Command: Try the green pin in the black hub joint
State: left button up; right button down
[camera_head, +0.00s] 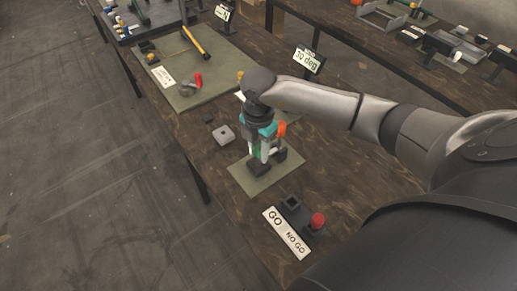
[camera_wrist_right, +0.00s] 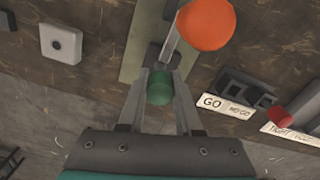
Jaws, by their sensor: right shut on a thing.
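My right gripper (camera_head: 263,156) points down over the green mat (camera_head: 247,184) on the near bench. It is shut on the green pin (camera_wrist_right: 160,88), whose round green end shows between the fingers in the right wrist view. A black hub joint (camera_head: 260,170) sits on the mat just below the fingers; its dark parts also show beyond the fingertips in the wrist view. An orange-headed piece (camera_wrist_right: 204,24) with a pale shaft stands beside the gripper. I cannot tell whether the pin's tip is in the hub's hole. My left gripper is not in view.
A GO / NO GO sign (camera_head: 286,233) lies before a black block and a red-capped piece (camera_head: 318,221). A pale square block with a hole (camera_head: 224,135) sits to the left. A larger mat (camera_head: 188,95) with a hammer lies behind.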

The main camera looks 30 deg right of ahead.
jog(key=shift+f+b, duration=0.5)
jog(key=shift+f, duration=0.3)
jog(key=shift+r, duration=0.1)
dwell(0.9)
jog(key=shift+r+p, duration=2.85)
jog(key=shift+r, duration=0.15)
